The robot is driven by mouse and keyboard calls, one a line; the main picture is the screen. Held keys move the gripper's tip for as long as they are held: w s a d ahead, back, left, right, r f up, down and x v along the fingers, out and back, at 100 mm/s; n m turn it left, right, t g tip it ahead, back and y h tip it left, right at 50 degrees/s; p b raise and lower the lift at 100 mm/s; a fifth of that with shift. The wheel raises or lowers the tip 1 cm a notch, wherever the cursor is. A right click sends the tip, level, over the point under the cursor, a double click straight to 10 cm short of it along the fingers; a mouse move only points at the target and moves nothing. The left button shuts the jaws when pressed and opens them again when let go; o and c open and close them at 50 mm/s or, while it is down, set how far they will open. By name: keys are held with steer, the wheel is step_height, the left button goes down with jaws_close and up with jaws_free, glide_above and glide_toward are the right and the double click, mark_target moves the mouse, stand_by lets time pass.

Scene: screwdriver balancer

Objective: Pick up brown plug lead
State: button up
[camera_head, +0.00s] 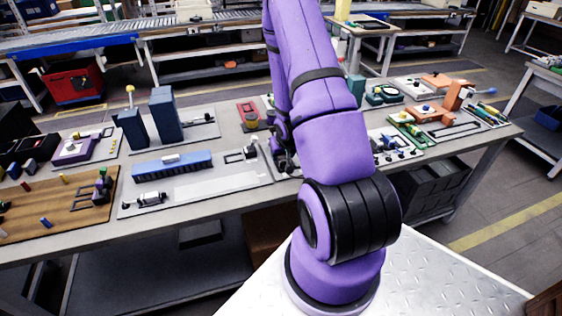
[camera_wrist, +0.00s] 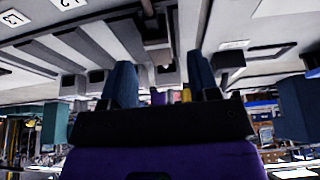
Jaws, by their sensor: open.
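I cannot make out a brown plug lead for certain. In the wrist view a small brownish piece (camera_wrist: 156,45) shows beyond the space between my fingers, among grey blocks; it may be the plug lead, but it is dark and small. My gripper (camera_wrist: 160,64) is open, with its two blue-grey fingers apart and nothing seen held between them. In the head view my purple arm reaches over the workbench (camera_head: 222,206), and its dark wrist end is low near the middle of the bench, largely hidden behind the arm.
Left of my arm are a blue block strip (camera_head: 172,165), tall blue blocks (camera_head: 164,114) and a wooden board (camera_head: 60,212). Right of it are a green fixture (camera_head: 412,130) and orange parts (camera_head: 436,110). In the wrist view several grey blocks (camera_wrist: 75,50) stand close around my fingers.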

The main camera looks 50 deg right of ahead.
mark_target(281, 158)
steer(key=shift+x, duration=1.5)
steer(key=c, duration=1)
steer(key=shift+o, duration=0.2)
steer(key=shift+r, duration=0.1)
